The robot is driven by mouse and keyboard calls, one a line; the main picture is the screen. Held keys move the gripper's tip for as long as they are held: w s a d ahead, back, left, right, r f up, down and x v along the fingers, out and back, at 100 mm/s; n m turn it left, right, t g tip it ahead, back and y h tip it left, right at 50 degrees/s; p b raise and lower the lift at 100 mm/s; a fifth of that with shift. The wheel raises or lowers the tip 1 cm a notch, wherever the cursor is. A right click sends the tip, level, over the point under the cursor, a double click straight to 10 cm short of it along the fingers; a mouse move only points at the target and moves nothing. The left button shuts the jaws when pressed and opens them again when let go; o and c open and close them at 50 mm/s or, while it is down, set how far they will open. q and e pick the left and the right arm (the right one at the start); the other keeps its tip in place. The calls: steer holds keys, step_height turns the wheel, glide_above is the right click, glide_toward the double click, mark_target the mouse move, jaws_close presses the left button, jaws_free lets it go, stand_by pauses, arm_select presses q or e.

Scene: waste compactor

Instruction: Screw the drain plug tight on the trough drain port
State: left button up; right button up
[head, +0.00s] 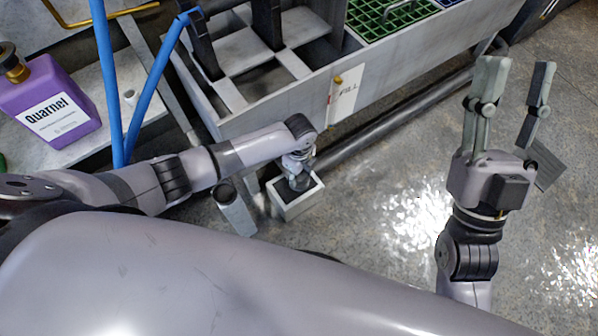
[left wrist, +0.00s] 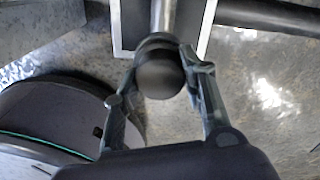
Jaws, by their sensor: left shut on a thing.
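In the left wrist view, a dark round drain plug (left wrist: 160,79) sits between the two fingertips of my left gripper (left wrist: 163,68), which is shut on it. A grey pipe, the drain port (left wrist: 163,16), runs up from the plug; the plug is in line with its end. I cannot tell how far it is threaded on. In the head view my left gripper (head: 299,176) points down beside the trough (head: 285,105), over a small open box; the plug is hidden there. My right gripper (head: 515,78) is open and empty, raised over the floor at the right.
The open white box (head: 299,206) stands on the floor below my left gripper. A grey cylinder (head: 235,210) is left of it. A long pipe (head: 400,115) runs along the trough's side. A purple jug (head: 50,103) stands on a shelf.

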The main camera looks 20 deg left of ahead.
steer(key=shift+w, duration=0.1)
stand_by(0.5)
steer(key=shift+w+a+f+g+h, duration=0.1)
steer(key=shift+w+f+g+h, duration=0.3)
steer(key=shift+w+f+g, duration=0.3)
arm_select(q)
steer(key=shift+p, duration=0.35)
arm_select(e)
steer(key=shift+w+f, duration=0.1)
steer(key=shift+w, duration=0.1)
steer(key=shift+w+a+f+g, duration=0.1)
steer(key=shift+w+f+g, duration=0.5)
steer(key=shift+f, duration=0.25)
arm_select(q)
steer(key=shift+f, duration=0.2)
arm_select(e)
steer(key=shift+s+r, duration=0.15)
steer(key=shift+r, duration=0.25)
